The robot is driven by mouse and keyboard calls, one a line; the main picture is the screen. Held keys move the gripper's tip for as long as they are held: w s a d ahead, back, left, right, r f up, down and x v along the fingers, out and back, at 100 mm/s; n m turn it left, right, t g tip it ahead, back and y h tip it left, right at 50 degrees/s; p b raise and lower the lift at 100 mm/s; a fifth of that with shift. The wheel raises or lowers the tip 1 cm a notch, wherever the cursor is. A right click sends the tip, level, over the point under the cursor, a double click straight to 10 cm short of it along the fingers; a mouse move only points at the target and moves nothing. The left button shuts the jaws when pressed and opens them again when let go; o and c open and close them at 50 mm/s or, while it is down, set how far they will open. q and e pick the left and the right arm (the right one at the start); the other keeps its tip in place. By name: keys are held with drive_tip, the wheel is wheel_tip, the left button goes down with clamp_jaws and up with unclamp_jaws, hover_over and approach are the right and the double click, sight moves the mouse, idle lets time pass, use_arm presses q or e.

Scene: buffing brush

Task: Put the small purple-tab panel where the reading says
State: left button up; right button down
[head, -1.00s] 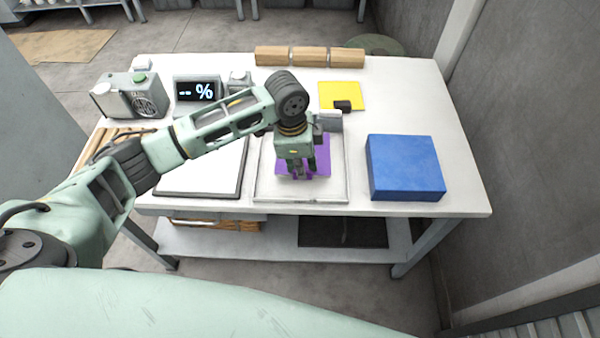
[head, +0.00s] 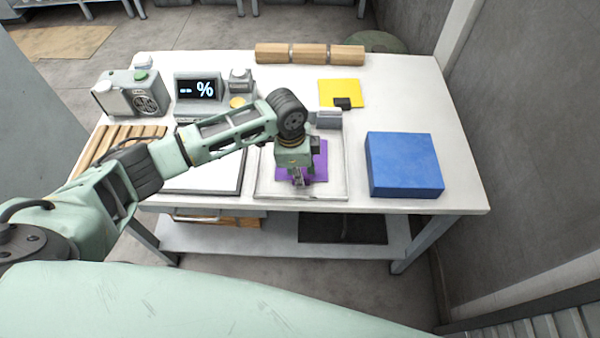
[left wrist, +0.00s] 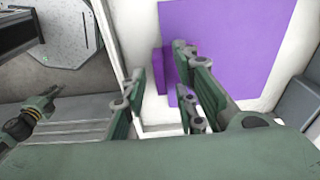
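The small purple panel (head: 320,160) lies flat in a shallow white tray (head: 258,192) at the table's front middle. Its raised purple tab (left wrist: 158,75) shows at the panel's edge in the left wrist view. My left gripper (head: 299,183) is over the panel, pointing down. In the left wrist view its fingers (left wrist: 160,85) are apart, with the tab seen between them and gaps on both sides. The display (head: 198,89) at the back left reads "-- %". What looks like my right gripper (left wrist: 45,105) shows small at the left wrist view's left; its opening is unclear.
A blue block (head: 404,165) stands right of the tray. A white dark-rimmed board (head: 205,172) lies left of it. A yellow panel with a dark tab (head: 340,91) and wooden blocks (head: 308,54) lie behind. A grey device (head: 132,93) and slatted wooden rack (head: 120,145) are at left.

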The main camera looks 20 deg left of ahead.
use_arm(q)
drive_tip(key=shift+r, duration=0.1)
wheel_tip(320, 180, up, 12)
drive_tip(key=a+b, duration=0.1)
drive_tip(key=shift+s+a, duration=0.2)
drive_tip(key=shift+s, duration=0.05)
idle(0.4)
